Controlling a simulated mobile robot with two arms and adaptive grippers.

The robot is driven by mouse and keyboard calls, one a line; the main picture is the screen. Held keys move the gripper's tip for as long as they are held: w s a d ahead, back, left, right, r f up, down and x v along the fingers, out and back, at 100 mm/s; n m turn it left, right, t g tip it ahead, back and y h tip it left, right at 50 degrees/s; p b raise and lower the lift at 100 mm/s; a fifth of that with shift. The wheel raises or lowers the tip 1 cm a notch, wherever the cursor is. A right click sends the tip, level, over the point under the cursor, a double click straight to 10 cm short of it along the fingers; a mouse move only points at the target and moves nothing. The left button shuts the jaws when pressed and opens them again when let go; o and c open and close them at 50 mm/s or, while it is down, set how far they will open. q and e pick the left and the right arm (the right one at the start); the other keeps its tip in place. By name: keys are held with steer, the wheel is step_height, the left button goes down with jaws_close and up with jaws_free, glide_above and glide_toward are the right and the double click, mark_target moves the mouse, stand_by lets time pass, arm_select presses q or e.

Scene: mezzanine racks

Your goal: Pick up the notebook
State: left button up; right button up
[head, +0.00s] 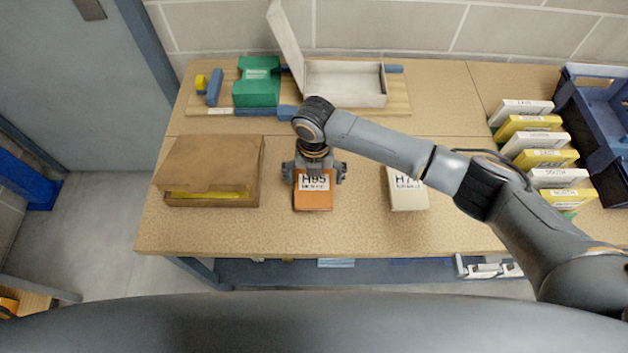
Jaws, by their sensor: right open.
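A small orange block-like item (313,200) with a white label reading "H95" lies on the wooden table. It may be the notebook, but I cannot tell for sure. My right gripper (314,172) is open at the item's far end, with one finger on each side of it. Whether the fingers touch it is hard to see. A similar cream item (408,197) with a label lies to the right, partly behind my forearm. My left gripper is not in view.
A brown box (213,152) with something yellow inside is left of the gripper. Behind stand a green holder (257,84) and an open white box (345,98) on a wooden board. Several white and yellow labelled items (536,143) and a blue crate (583,120) are at right.

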steer(key=c, duration=1.1)
steer(key=shift+r, duration=0.1)
